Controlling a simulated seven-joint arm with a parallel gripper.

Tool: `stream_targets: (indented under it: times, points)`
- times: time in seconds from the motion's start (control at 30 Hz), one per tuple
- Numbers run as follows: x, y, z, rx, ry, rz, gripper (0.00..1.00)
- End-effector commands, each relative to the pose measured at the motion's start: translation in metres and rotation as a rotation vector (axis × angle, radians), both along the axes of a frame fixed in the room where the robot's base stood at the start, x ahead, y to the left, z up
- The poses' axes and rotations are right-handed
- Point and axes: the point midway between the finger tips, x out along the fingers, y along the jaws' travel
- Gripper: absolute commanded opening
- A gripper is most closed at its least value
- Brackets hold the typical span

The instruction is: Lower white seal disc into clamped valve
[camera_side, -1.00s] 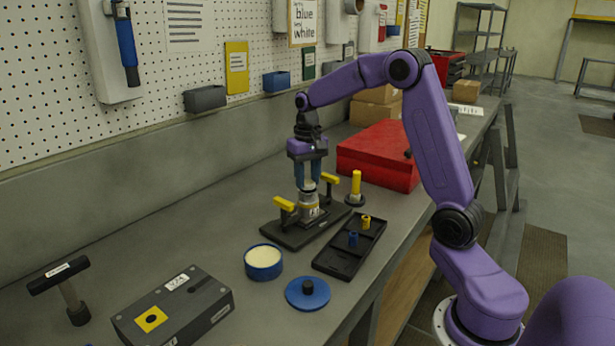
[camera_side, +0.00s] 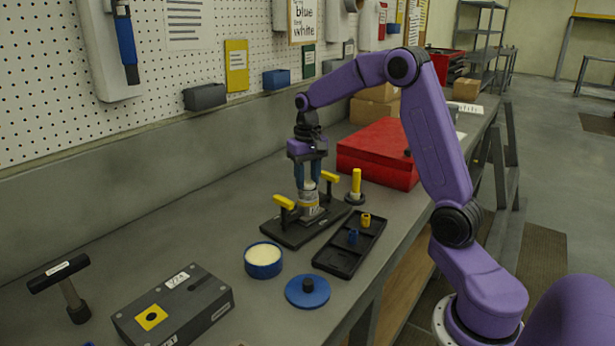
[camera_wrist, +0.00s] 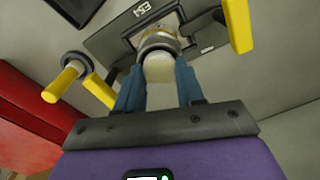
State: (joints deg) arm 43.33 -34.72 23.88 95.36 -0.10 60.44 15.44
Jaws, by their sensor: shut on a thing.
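The valve (camera_side: 309,203) is a small metal cylinder standing in a black clamp base (camera_side: 287,233) with two yellow handles. The valve also shows in the wrist view (camera_wrist: 157,42). My gripper (camera_side: 309,184) is directly above the valve, pointing down. Its blue fingers are shut on the white seal disc (camera_wrist: 159,68), which shows as a pale round face between the fingertips (camera_wrist: 160,82) in the wrist view. The disc is at the valve's top, in line with it. I cannot tell whether it has entered the mouth; the fingers hide part of it in the side view.
A black tray (camera_side: 335,262) with a blue and a yellow peg lies in front. A yellow-handled tool (camera_side: 356,184) stands right of the clamp, before a red box (camera_side: 381,150). A blue tub (camera_side: 263,261) and blue lid (camera_side: 307,292) are nearer.

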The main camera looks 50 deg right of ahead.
Motion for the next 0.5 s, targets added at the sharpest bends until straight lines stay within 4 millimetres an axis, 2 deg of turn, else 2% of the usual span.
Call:
stream_targets:
  times: [0.07,0.1,0.17,0.5]
  points:
    - [0.0000,0.0001,0.0000,0.000,0.000,0.000,0.00]
    - [0.0000,0.0001,0.0001,0.000,0.000,0.000,0.51]
    - [0.0000,0.0001,0.0001,0.000,0.000,0.000,0.67]
    - [0.0003,0.0001,0.0023,0.000,-0.001,0.000,0.67]
